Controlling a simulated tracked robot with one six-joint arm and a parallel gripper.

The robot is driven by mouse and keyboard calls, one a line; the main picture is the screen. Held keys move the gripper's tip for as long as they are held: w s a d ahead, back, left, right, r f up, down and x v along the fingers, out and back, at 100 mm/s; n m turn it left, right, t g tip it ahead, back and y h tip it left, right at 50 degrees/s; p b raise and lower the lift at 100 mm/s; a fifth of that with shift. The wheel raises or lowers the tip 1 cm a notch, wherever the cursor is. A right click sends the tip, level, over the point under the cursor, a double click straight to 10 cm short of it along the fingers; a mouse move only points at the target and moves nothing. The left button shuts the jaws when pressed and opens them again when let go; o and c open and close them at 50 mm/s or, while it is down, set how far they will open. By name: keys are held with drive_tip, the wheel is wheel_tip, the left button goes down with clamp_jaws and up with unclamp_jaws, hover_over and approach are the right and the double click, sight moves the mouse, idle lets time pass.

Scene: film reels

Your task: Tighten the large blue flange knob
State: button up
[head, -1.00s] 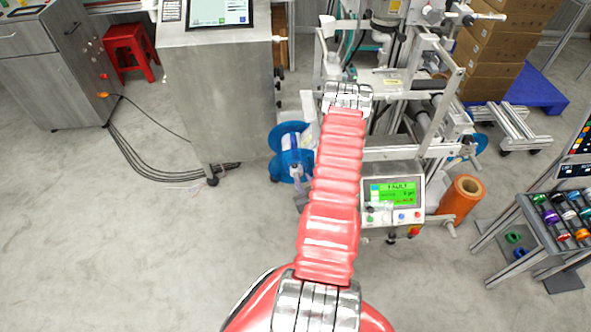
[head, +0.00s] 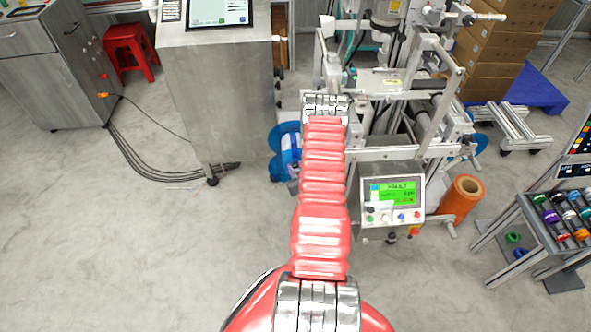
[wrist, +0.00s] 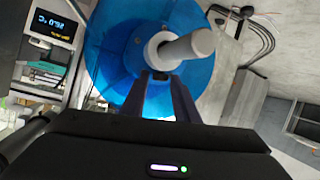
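The large blue flange (wrist: 112,62) fills the upper middle of the wrist view as a round disc. A pale grey cylindrical shaft or knob (wrist: 188,48) sticks out from its centre. My gripper (wrist: 163,78) is in front of the disc, its two dark fingers apart with blue showing between them. The fingertips are just below the pale hub; I cannot tell whether they touch it. In the head view the blue flange (head: 281,138) is low on the machine, partly hidden by my red arm, and my gripper is hidden there.
The machine's control panel (head: 391,197) with a green screen is right of my arm. An orange roll (head: 462,197) stands beside it. A steel cabinet (head: 215,105) is to the left, with cables on the floor. A rack of coloured reels (head: 560,220) is at far right.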

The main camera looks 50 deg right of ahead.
drive_tip(key=shift+c, duration=0.4)
clamp_jaws()
drive_tip(key=shift+w+a+m+h, duration=0.1)
drive_tip(key=shift+w+m+h, duration=0.05)
drive_tip(key=shift+m+h, duration=0.15)
drive_tip(key=shift+g, duration=0.3)
drive_tip(key=shift+w+a+m+g+h, duration=0.1)
drive_tip(key=shift+w+m+g+h, duration=0.05)
drive_tip(key=shift+m+g+h, duration=0.6)
drive_tip(key=shift+w+a+m+g+h, duration=0.15)
drive_tip(key=shift+m+g+h, duration=0.3)
drive_tip(key=shift+m+h, duration=0.7)
drive_tip(key=shift+m, duration=0.1)
drive_tip(key=shift+o, duration=0.4)
unclamp_jaws()
